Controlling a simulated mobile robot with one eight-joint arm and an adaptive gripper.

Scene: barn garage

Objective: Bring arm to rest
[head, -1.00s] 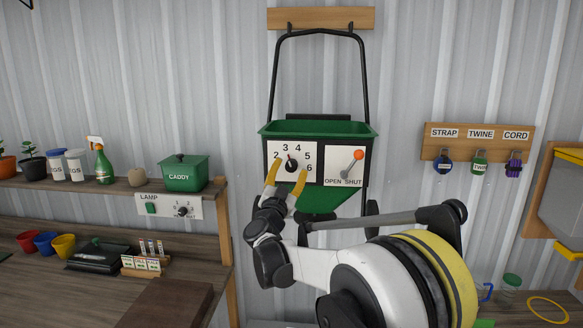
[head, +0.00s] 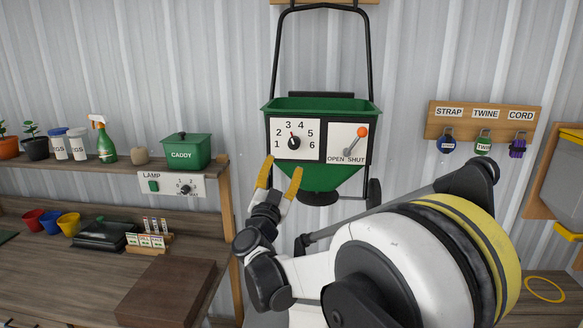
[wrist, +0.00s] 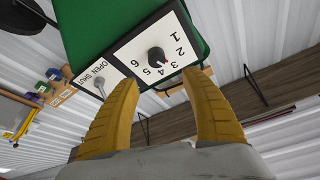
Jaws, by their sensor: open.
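My gripper (head: 279,184) is open and empty, its two yellow fingers pointing up just below the dial panel in the head view. In the wrist view the open gripper (wrist: 160,115) points toward the green spreader (wrist: 95,30). The green spreader (head: 320,104) hangs on the wall. Its numbered dial (head: 294,142) has a black knob, and the lever (head: 358,139) with an orange tip stands on the OPEN/SHUT plate. The fingers appear apart from the dial. My arm is bent across the lower right of the head view.
On the left, a shelf holds a green caddy (head: 185,151), a spray bottle (head: 103,140) and pots above a lamp panel (head: 172,187). Below is a workbench (head: 80,270) with a wooden board (head: 167,290). A labelled hook rail (head: 481,120) is at right.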

